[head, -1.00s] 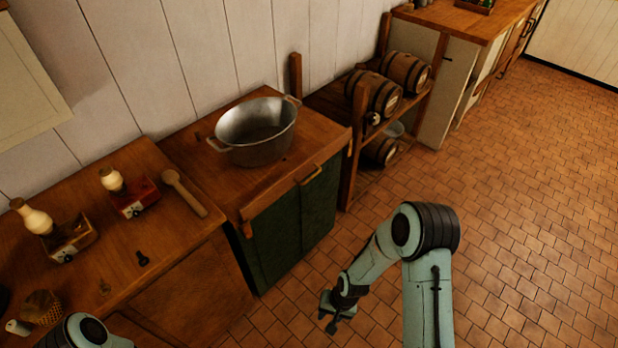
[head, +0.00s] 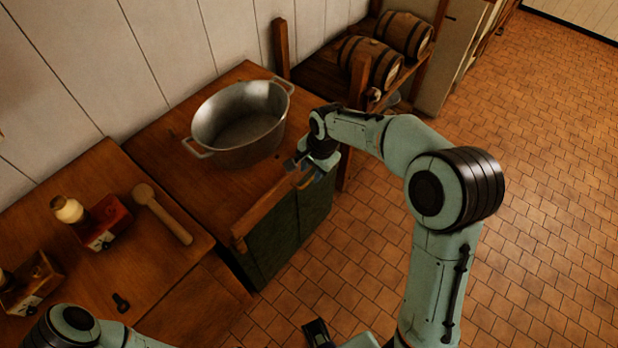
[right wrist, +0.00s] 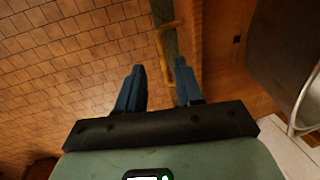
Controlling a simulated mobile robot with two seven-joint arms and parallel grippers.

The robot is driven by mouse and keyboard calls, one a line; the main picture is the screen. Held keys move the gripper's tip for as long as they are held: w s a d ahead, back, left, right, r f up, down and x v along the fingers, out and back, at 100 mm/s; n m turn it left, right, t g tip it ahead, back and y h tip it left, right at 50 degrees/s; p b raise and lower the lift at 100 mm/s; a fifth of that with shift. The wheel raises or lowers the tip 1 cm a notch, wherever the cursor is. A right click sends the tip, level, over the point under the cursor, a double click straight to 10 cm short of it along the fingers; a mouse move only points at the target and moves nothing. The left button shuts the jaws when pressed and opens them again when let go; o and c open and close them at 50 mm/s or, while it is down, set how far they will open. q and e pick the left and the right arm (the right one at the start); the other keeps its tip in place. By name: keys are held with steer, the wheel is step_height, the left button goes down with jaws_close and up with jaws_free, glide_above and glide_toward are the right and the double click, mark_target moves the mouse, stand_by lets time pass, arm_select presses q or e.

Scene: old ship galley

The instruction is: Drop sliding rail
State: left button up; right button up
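The wooden front rail (head: 265,212) runs along the front top edge of the green-fronted cabinet (head: 272,250). A brass handle (head: 306,181) is at its right end. My right gripper (head: 302,170) is at that end, close to the handle. In the right wrist view its two blue fingers (right wrist: 158,84) are apart with nothing held. The brass handle (right wrist: 160,42) shows just beyond the fingertips, nearer the right finger; contact cannot be told. My left arm enters at the bottom left. What seems to be my left gripper (head: 320,334) is cut off at the bottom edge.
A large metal pot (head: 240,125) stands on the cabinet top behind the rail. A wooden mallet (head: 162,213) and a red box (head: 105,225) lie on the left counter. Barrels (head: 370,64) sit on a rack at the right. The tiled floor (head: 540,200) is clear.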

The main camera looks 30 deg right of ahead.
mark_target(308, 182)
steer(key=f, duration=0.2)
steer(key=w+f, duration=0.1)
steer(key=f, duration=0.2)
steer(key=shift+w+a+f, duration=0.1)
steer(key=shift+a+f, duration=0.1)
jaws_close()
stand_by(1.2)
